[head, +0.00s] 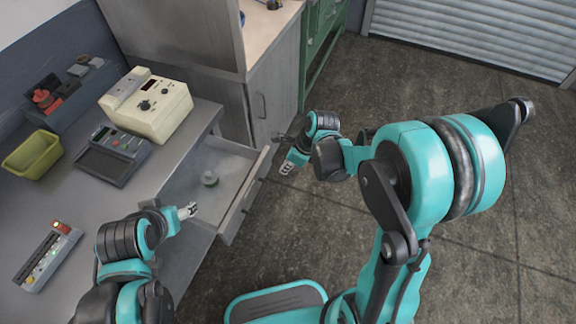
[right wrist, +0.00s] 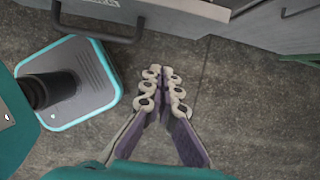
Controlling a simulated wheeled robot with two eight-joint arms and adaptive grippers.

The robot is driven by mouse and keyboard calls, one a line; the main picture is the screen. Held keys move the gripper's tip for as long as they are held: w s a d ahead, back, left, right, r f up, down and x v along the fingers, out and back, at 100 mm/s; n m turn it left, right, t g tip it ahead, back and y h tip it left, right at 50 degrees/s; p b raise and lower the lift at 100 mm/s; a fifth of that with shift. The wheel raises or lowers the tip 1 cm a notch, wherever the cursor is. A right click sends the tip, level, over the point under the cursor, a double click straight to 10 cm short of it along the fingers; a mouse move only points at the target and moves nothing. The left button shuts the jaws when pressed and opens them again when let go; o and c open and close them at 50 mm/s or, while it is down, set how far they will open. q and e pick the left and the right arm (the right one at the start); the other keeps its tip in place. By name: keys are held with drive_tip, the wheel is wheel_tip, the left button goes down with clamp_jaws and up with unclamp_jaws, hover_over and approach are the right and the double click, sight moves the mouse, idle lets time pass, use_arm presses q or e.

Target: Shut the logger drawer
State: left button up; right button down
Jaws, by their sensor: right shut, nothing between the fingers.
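The grey drawer (head: 238,218) stands pulled out from under the workbench, open at the top, in the head view. A small round greenish item (head: 210,179) lies inside it. In the right wrist view a grey front with a dark bar handle (right wrist: 98,32) crosses the top edge; it looks like the drawer front. My right gripper (head: 284,154) is shut and empty, just outside the drawer's far front corner, apart from it in the right wrist view (right wrist: 162,76). My left gripper (head: 190,210) is over the drawer's near side; its finger gap is not clear.
On the bench stand a cream instrument (head: 150,105), a dark keypad device (head: 113,155), a switch box (head: 47,258) and a yellow-green bin (head: 33,155). A grey cabinet (head: 270,95) adjoins the drawer's far side.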

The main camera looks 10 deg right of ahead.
use_arm(q)
wheel_tip(320, 180, down, 3)
drive_tip(key=b, duration=0.2)
drive_tip(key=shift+f+b, duration=0.15)
drive_tip(key=shift+b, duration=0.15)
use_arm(e)
drive_tip(key=w+a+f, duration=0.3)
drive_tip(key=a+f, duration=0.1)
drive_tip(key=shift+w+a, duration=0.2)
drive_tip(key=shift+a, duration=0.1)
